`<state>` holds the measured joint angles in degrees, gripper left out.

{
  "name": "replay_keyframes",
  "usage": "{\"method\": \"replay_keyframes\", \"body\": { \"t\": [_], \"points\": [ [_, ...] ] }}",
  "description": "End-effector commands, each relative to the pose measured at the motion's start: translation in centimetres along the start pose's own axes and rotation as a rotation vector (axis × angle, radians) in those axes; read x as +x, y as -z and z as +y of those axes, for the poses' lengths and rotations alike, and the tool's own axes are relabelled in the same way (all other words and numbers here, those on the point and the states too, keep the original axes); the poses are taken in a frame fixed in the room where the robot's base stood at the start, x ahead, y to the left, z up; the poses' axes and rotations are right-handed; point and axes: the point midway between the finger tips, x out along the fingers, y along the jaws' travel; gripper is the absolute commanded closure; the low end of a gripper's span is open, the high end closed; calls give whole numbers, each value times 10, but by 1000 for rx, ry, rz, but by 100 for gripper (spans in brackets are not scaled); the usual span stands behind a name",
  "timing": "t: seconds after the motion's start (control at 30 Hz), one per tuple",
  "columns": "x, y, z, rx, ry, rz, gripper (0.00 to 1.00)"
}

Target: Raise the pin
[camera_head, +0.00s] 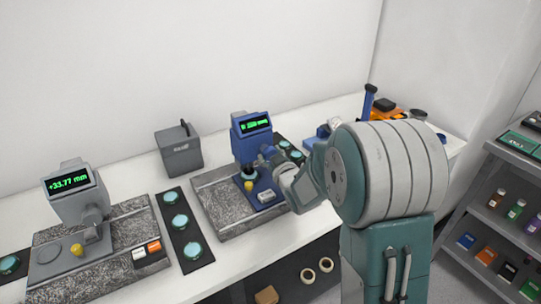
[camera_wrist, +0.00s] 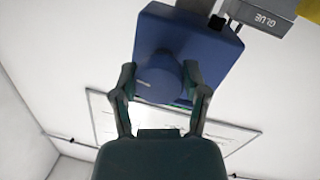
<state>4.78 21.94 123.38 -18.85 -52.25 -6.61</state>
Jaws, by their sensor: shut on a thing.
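A blue instrument (camera_head: 249,135) with a lit green display stands on a grey speckled stone plate (camera_head: 215,195). Below its head is a dark, slim tip over a yellow-topped piece (camera_head: 249,186); I cannot tell whether they touch. My gripper (camera_head: 268,158) is at the right side of the blue head. In the wrist view my gripper (camera_wrist: 160,88) has its two fingers on either side of a round blue knob (camera_wrist: 160,75) on the blue body (camera_wrist: 205,45), shut on it. Whether this knob moves the pin cannot be seen.
A similar grey instrument (camera_head: 80,195) reading +33.77 mm stands to the left on its own plate. A grey box (camera_head: 179,149) is behind. Dark strips with round teal discs (camera_head: 180,222) lie between. A shelf (camera_head: 495,215) with small bottles is at right.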

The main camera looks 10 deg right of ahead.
Motion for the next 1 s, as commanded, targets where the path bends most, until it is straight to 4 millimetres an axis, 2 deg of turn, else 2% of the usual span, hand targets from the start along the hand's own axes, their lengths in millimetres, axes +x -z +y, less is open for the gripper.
{"method": "replay_keyframes", "body": {
  "t": [1.0],
  "points": [
    [0, -1, 0, 949, 109, -110, 89]
  ]
}}
